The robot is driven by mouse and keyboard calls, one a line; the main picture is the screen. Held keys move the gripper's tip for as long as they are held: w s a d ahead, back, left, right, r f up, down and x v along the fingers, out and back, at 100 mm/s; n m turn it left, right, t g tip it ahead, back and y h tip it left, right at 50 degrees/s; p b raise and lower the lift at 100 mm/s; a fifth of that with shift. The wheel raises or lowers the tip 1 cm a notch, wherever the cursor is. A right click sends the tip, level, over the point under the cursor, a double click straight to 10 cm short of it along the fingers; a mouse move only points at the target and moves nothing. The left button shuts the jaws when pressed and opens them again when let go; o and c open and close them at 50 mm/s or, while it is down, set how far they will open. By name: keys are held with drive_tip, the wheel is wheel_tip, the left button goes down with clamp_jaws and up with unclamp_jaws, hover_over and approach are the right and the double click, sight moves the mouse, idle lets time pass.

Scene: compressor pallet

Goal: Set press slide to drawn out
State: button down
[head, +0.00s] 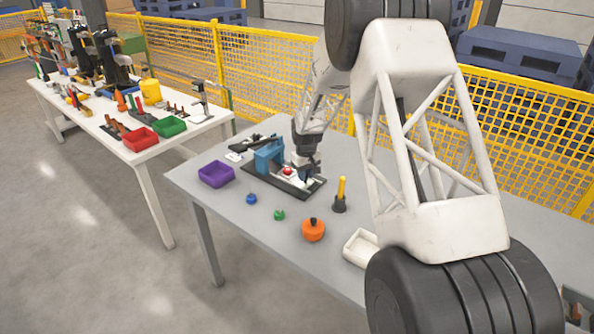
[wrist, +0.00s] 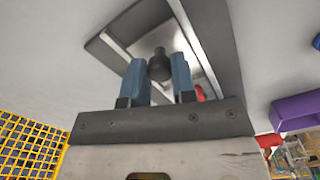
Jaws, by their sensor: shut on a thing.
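The press has a blue frame (head: 268,154) on a dark base plate (head: 258,183) on the grey table. A pale slide (head: 296,181) lies along the base plate with a red round piece (head: 288,171) on it. My gripper (head: 307,172) is low over the slide's right end. In the wrist view, the blue fingertips of my gripper (wrist: 159,78) are on either side of a black knob (wrist: 160,63), shut on it. The metal slide surface (wrist: 195,62) shows behind the knob. My gripper hides part of the slide's end and the red piece.
A purple tray (head: 216,174) stands left of the press. A blue knob (head: 251,199), a green knob (head: 279,215), an orange pot (head: 313,230) and a yellow-handled tool (head: 340,195) stand in front and to the right. A white tray (head: 360,248) is farther right.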

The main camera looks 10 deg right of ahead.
drive_tip(key=shift+s+d, duration=0.5)
drive_tip(key=c, duration=0.9)
unclamp_jaws()
drive_tip(key=shift+c, duration=0.2)
drive_tip(key=shift+r, duration=0.15)
wheel_tip(320, 180, up, 8)
drive_tip(key=shift+f, duration=0.2)
